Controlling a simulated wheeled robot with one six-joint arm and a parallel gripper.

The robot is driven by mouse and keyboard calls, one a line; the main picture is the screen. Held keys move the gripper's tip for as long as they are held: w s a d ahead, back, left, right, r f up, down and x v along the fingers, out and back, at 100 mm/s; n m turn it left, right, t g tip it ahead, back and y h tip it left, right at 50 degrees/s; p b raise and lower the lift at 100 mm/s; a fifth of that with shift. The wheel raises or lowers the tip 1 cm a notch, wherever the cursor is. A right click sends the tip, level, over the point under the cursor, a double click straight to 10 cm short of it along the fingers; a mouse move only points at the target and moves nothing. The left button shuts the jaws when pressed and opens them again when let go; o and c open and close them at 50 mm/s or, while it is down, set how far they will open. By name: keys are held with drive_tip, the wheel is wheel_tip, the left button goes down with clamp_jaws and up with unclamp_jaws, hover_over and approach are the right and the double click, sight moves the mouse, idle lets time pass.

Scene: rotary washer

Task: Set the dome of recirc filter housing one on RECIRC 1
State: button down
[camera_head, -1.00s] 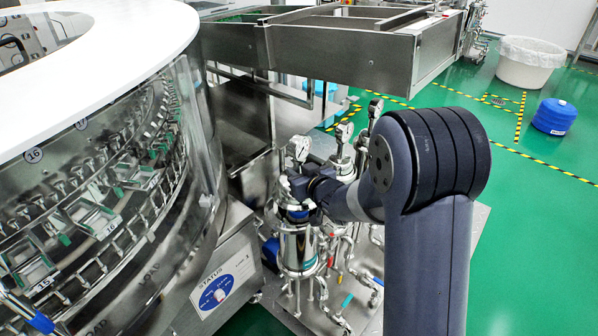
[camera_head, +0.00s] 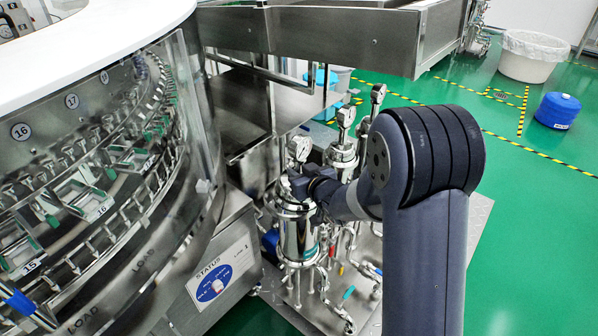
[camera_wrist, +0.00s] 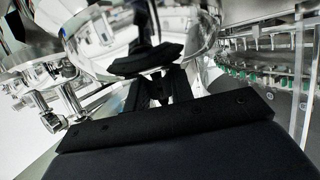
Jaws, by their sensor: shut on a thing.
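The polished steel housing of RECIRC 1 (camera_head: 298,240) stands upright on the skid in the head view, nearest of the filter housings. Its shiny dome (camera_head: 290,206) shows at the housing's top, partly hidden by my wrist. My gripper (camera_head: 303,186) is at the dome's upper side, reaching in from the right. In the wrist view the dome (camera_wrist: 195,35) fills the top, close in front of the black jaws (camera_wrist: 150,70), which are shut on it. The seam between dome and housing is too small to judge, so I cannot tell whether the dome is fully seated.
A pressure gauge (camera_head: 298,148) stands close behind the dome. Further housings (camera_head: 343,155) with gauges stand behind. The washer's clear curved guard (camera_head: 190,130) is to the left, with a status dial panel (camera_head: 218,285). A steel chute (camera_head: 340,40) spans above. Green floor (camera_head: 530,220) is open at right.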

drive_tip(key=shift+r, duration=0.15)
drive_tip(key=c, duration=1.1)
unclamp_jaws()
drive_tip(key=shift+c, duration=0.2)
drive_tip(key=shift+f, duration=0.25)
drive_tip(key=v, duration=1.1)
drive_tip(key=shift+p, duration=0.4)
drive_tip(key=shift+w+r, duration=0.1)
drive_tip(key=x, duration=1)
drive_tip(key=shift+w+a+b, duration=0.15)
drive_tip(key=shift+a+b, duration=0.05)
drive_tip(key=shift+b, duration=0.2)
drive_tip(key=shift+w+a+r+p, duration=0.1)
drive_tip(key=shift+w+r+p, duration=0.2)
drive_tip(key=shift+p, duration=0.15)
drive_tip(key=shift+s+r+p, duration=0.15)
drive_tip(key=shift+r+p, duration=0.65)
drive_tip(key=shift+r, duration=0.1)
